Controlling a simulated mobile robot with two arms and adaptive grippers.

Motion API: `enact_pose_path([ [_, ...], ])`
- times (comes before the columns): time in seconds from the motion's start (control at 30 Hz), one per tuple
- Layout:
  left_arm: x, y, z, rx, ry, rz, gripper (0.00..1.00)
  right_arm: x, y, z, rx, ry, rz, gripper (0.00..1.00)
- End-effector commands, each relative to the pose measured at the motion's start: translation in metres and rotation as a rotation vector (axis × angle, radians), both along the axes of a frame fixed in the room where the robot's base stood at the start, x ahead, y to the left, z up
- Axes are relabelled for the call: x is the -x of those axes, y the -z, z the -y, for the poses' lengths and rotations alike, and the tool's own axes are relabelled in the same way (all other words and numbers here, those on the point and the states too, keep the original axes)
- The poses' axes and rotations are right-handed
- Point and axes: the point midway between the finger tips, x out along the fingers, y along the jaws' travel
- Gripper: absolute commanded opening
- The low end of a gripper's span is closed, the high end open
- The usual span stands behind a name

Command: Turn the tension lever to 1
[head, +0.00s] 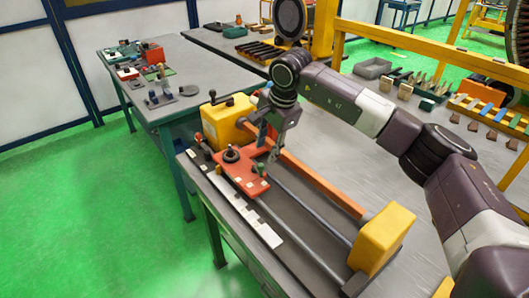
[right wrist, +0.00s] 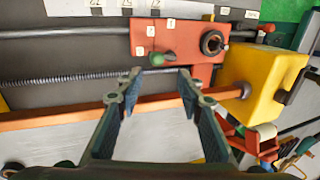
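A red carriage (head: 242,174) sits on the winding machine. It bears a black round knob (head: 231,154) and a small green-tipped lever (head: 258,169). In the right wrist view the carriage (right wrist: 184,40) is at the top, with small white number labels, the black knob (right wrist: 212,42) and the short lever (right wrist: 155,57) at its lower edge. I cannot tell for sure which control is the tension lever. My right gripper (head: 268,150) is above and beside the carriage; in its wrist view the fingers (right wrist: 160,76) are apart and empty, just short of the lever. My left gripper is not in view.
An orange bar (head: 316,178) runs between the yellow end blocks (head: 226,122) (head: 383,235), near my right gripper. Steel rods and a threaded rod lie alongside. A second bench (head: 205,78) holds small parts at the back left; green floor is clear at left.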

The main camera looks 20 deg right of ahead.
Motion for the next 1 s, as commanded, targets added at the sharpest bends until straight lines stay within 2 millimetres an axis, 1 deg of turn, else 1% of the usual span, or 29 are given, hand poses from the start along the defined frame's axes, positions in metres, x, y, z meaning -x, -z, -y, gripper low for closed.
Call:
enact_pose_path([
  [0.07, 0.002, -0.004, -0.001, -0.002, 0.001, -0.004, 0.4, -0.001, 0.006, -0.002, 0.0, -0.001, -0.003, 0.34],
  [0.1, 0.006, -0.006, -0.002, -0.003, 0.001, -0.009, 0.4, -0.003, 0.011, -0.002, 0.0, -0.002, -0.004, 0.34],
  [0.17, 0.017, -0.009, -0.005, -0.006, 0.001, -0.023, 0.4, -0.005, 0.02, -0.003, -0.001, -0.001, -0.006, 0.34],
  [0.3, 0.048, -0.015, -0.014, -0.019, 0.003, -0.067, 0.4, -0.011, 0.043, -0.006, -0.001, 0.0, -0.006, 0.34],
  [0.4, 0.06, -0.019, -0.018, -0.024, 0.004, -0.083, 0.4, -0.016, 0.056, -0.007, -0.001, -0.001, -0.004, 0.34],
  [0.43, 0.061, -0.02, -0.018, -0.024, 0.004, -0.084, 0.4, -0.017, 0.059, -0.007, -0.001, 0.0, -0.004, 0.34],
  [0.5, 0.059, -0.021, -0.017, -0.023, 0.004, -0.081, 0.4, -0.018, 0.066, -0.008, -0.001, 0.001, -0.004, 0.34],
  [0.57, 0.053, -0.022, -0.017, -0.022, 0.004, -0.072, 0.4, -0.019, 0.069, -0.009, -0.003, 0.0, -0.002, 0.34],
  [0.7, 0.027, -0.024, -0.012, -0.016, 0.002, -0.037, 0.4, -0.02, 0.073, -0.008, -0.002, -0.001, -0.001, 0.34],
  [0.77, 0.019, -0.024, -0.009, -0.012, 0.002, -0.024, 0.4, -0.021, 0.073, -0.008, -0.002, -0.001, -0.001, 0.34],
  [0.87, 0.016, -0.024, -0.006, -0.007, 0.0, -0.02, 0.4, -0.02, 0.073, -0.008, -0.002, -0.001, -0.001, 0.34],
  [1.0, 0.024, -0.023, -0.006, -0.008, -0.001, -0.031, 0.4, -0.02, 0.073, -0.008, -0.002, -0.001, -0.001, 0.19],
])
